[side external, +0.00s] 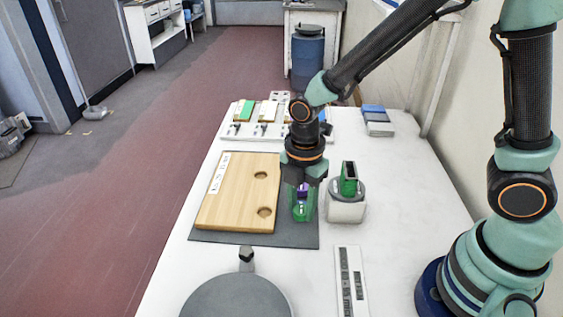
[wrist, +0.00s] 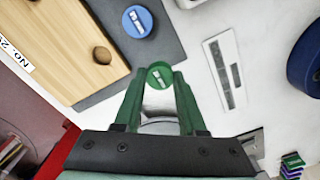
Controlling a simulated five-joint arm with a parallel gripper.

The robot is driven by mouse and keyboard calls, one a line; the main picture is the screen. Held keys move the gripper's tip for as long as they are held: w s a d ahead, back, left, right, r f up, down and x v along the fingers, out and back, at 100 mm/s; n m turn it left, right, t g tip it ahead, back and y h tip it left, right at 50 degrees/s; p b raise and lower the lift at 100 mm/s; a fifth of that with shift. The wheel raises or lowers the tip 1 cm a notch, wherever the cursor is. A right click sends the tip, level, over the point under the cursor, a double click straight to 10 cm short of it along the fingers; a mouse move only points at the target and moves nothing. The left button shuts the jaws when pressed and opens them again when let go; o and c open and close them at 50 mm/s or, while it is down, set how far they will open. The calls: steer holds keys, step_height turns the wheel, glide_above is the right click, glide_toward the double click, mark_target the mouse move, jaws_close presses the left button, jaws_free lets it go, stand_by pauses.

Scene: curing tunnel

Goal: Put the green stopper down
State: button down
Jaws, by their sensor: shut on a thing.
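The green stopper (wrist: 159,75) shows its round green top with a pale label between my fingertips in the wrist view. My gripper (side external: 303,213) has green fingers and is shut on it. In the side external view the fingers mostly hide the stopper, and its exact height above the surface is hard to tell. The wooden board (side external: 240,190), with two round holes, lies on the grey mat (side external: 215,236) to the left of my gripper. A blue stopper (wrist: 137,21) is on the mat beside the board, apart from my fingertips in the wrist view.
A pale block (side external: 346,209) with a green-and-black piece on top stands close to the right of my gripper. A round grey pan-like thing (side external: 237,297) and a white slotted strip (side external: 347,282) lie in front. Clips and coloured blocks line the back.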

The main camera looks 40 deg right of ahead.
steer(key=shift+f, duration=2.9)
steer(key=shift+f, duration=0.1)
steer(key=shift+c, duration=2.4)
jaws_free()
